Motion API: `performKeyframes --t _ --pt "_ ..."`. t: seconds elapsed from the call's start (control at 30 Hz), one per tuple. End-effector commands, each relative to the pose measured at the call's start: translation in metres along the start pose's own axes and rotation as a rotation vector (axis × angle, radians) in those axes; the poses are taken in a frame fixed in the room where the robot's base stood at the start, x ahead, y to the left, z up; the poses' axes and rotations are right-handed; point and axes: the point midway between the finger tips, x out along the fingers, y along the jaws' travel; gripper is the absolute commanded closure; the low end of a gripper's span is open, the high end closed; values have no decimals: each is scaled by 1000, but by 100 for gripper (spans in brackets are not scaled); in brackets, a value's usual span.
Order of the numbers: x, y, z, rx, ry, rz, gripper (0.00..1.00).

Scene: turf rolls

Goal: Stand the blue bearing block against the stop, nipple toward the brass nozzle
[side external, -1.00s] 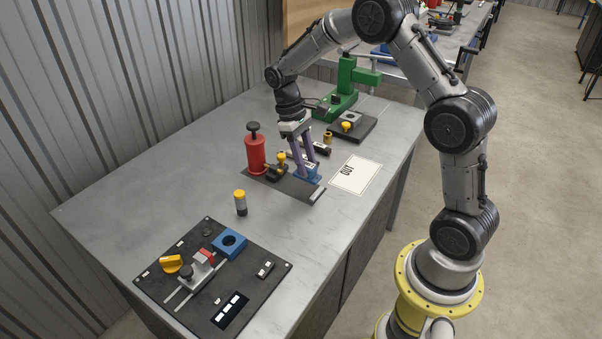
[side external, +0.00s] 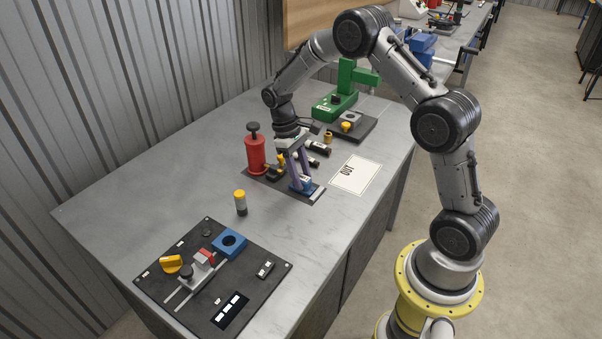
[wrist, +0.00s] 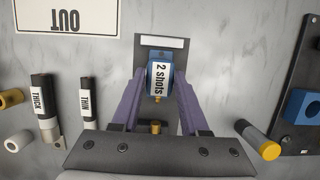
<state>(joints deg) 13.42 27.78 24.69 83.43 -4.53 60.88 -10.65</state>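The blue bearing block (side external: 306,183), labelled "2 shots" in the wrist view (wrist: 160,78), is between the purple fingers of my gripper (side external: 300,187). The fingers press on its two sides, at or just above the dark plate (side external: 317,196); I cannot tell which. A small brass tip, seemingly its nipple (wrist: 158,99), shows at the block's near end in the wrist view. A brass part, seemingly the nozzle (wrist: 155,127), lies below it, apart and in line. In the side view the brass nozzle (side external: 281,160) is by the red pump (side external: 255,155). I cannot make out the stop.
The OUT card (side external: 355,174) lies right of the plate. Black THICK (wrist: 42,100) and THIN (wrist: 88,103) cylinders lie beside it. A yellow-capped cylinder (side external: 240,202) stands nearer. A black panel (side external: 250,285) carries another blue block (side external: 229,243). A green press (side external: 345,90) stands behind.

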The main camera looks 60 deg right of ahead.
Motion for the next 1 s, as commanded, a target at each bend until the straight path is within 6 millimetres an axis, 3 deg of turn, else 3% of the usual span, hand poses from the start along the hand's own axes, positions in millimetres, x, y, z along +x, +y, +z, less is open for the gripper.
performKeyframes --t 0.03,0.13,0.53,0.67,1.0 --pt "0 0 0 0 -1 0 45" --pt "0 0 0 0 -1 0 28" --pt "-7 0 1 0 1 0 28" --pt "-26 0 0 0 3 1 28" --pt "-94 0 0 -1 3 1 28"
